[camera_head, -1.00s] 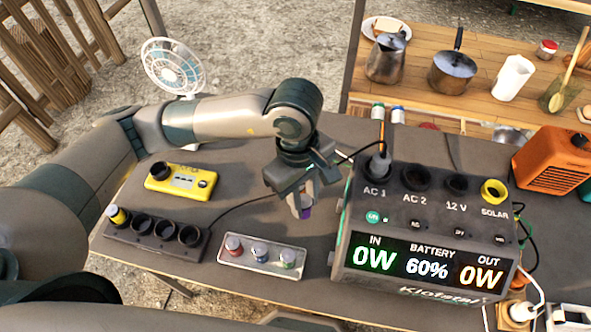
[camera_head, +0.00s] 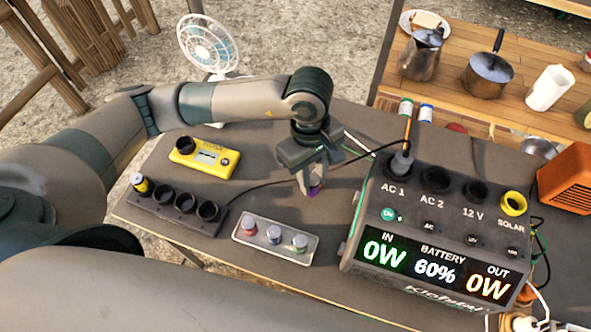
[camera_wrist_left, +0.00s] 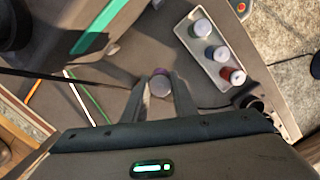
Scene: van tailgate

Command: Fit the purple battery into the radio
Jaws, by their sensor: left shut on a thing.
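My left gripper (camera_head: 313,186) points down over the middle of the table, shut on the purple battery (camera_head: 314,191). Only the battery's lower end shows below the fingers in the head view. In the left wrist view the purple battery (camera_wrist_left: 160,84) sits between the two fingertips (camera_wrist_left: 160,90). The yellow device with a dark round socket and small display, which looks like the radio (camera_head: 204,158), lies on the table to the left of the gripper. My right gripper is not in view.
A black holder (camera_head: 170,203) with several round sockets has one yellow battery (camera_head: 141,184) in it. A metal tray (camera_head: 275,240) holds three batteries. The power station (camera_head: 434,230) stands to the right, its cable plugged in at AC 1. A fan (camera_head: 209,45) stands behind.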

